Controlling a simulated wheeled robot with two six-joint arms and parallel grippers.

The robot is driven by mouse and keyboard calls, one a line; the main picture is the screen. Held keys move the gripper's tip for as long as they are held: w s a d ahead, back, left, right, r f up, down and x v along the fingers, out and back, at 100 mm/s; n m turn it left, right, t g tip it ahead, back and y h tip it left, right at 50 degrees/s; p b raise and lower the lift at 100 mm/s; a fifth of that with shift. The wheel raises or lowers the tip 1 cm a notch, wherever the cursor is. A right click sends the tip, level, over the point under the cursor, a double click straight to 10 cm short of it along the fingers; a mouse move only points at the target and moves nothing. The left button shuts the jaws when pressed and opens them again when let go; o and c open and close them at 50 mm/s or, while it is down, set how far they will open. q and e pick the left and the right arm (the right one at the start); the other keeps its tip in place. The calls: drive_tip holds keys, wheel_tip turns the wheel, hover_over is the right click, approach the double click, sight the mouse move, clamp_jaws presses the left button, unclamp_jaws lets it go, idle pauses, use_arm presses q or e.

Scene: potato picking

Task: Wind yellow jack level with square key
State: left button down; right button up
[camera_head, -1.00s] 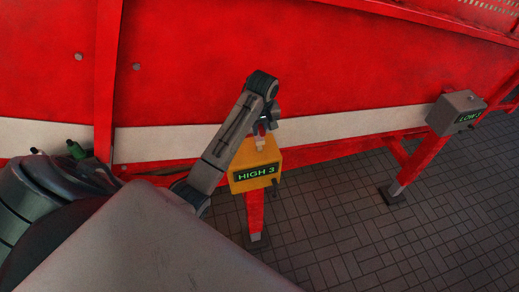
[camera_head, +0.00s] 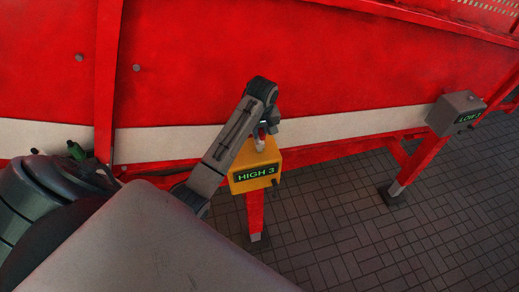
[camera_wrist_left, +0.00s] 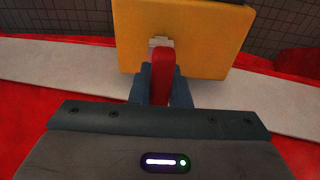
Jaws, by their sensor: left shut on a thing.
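The yellow jack (camera_head: 255,168) is a box on a red leg, with a dark display reading HIGH 3 in green. My left gripper (camera_head: 266,131) is just above its top, shut on the square key (camera_head: 260,145) by its red handle. The left wrist view shows the red handle (camera_wrist_left: 162,76) between the fingers, pointing at a pale square fitting (camera_wrist_left: 160,42) on the yellow jack (camera_wrist_left: 200,40). The key's end is at the fitting; I cannot tell how far it is seated. My right gripper is out of view.
A grey box (camera_head: 455,113) with a green LOW display, its digit hard to read, sits on another red leg at the right. The red machine wall (camera_head: 350,60) with a white stripe stands behind. The paved floor (camera_head: 330,220) is open at lower right.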

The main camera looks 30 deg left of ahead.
use_arm(q)
drive_tip(key=shift+f, duration=1.15)
idle(0.4)
drive_tip(key=m, duration=0.5)
drive_tip(key=shift+a+m, duration=0.1)
drive_tip(key=shift+m, duration=0.2)
drive_tip(key=m+h, duration=0.1)
drive_tip(key=m, duration=0.4)
drive_tip(key=shift+a+m+t, duration=0.1)
drive_tip(key=shift+m+t, duration=0.2)
drive_tip(key=m, duration=0.5)
drive_tip(key=shift+a+h, duration=0.1)
drive_tip(key=shift+h, duration=0.3)
drive_tip(key=m, duration=0.5)
drive_tip(key=shift+n, duration=0.3)
